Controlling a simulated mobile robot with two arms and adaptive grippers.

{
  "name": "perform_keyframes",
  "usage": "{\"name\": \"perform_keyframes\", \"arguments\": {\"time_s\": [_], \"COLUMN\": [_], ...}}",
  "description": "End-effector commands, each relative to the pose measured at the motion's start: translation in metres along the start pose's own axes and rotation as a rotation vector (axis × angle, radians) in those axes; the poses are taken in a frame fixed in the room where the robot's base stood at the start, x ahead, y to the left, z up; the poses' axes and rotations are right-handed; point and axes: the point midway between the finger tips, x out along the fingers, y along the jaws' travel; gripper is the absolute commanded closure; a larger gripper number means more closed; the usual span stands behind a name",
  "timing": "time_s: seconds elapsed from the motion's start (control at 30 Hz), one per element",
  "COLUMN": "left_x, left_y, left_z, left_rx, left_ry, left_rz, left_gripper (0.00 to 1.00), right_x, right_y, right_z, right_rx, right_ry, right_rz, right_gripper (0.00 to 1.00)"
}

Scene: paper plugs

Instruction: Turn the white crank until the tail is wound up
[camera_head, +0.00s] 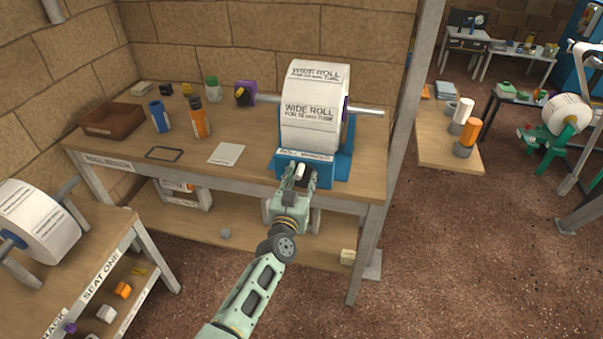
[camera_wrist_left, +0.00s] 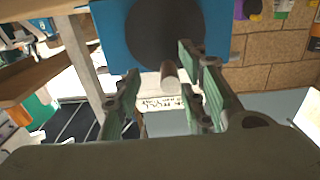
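The wide white paper roll (camera_head: 315,112) sits on a blue stand (camera_head: 333,167) on the workbench, with a rod through its core. The white crank handle (camera_head: 299,171) shows as a small pale peg at the front of the stand. In the left wrist view the peg (camera_wrist_left: 169,75) points toward me, before a dark disc on blue. My left gripper (camera_head: 299,180) is open, its fingers on either side of the peg with visible gaps. The same gripper (camera_wrist_left: 163,98) shows in the wrist view. I cannot make out the paper tail. My right gripper is not in view.
The workbench holds a brown tray (camera_head: 112,119), a blue bottle (camera_head: 159,117), an orange bottle (camera_head: 198,118) and a white card (camera_head: 226,153). A grey post (camera_head: 412,100) stands right of the bench. Another bench with a roll (camera_head: 38,222) is at lower left.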

Motion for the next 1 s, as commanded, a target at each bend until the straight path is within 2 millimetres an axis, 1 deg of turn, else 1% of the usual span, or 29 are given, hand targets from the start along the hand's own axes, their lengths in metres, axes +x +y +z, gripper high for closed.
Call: {"name": "perform_keyframes", "arguments": {"time_s": [0.3, 0.57, 1.0], "left_x": [-0.024, -0.042, -0.044], "left_y": [0.000, 0.000, 0.000], "left_z": [-0.002, -0.001, 0.000], "left_rx": [0.001, 0.001, 0.000], "left_ry": [-0.002, -0.001, 0.000], "left_rz": [0.000, 0.000, 0.000], "left_gripper": [0.62, 0.62, 0.62], "right_x": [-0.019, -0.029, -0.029], "right_y": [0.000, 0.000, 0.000], "right_z": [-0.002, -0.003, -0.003], "right_rx": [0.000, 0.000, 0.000], "right_ry": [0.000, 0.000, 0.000], "right_rz": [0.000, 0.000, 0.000], "right_gripper": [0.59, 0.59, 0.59]}}
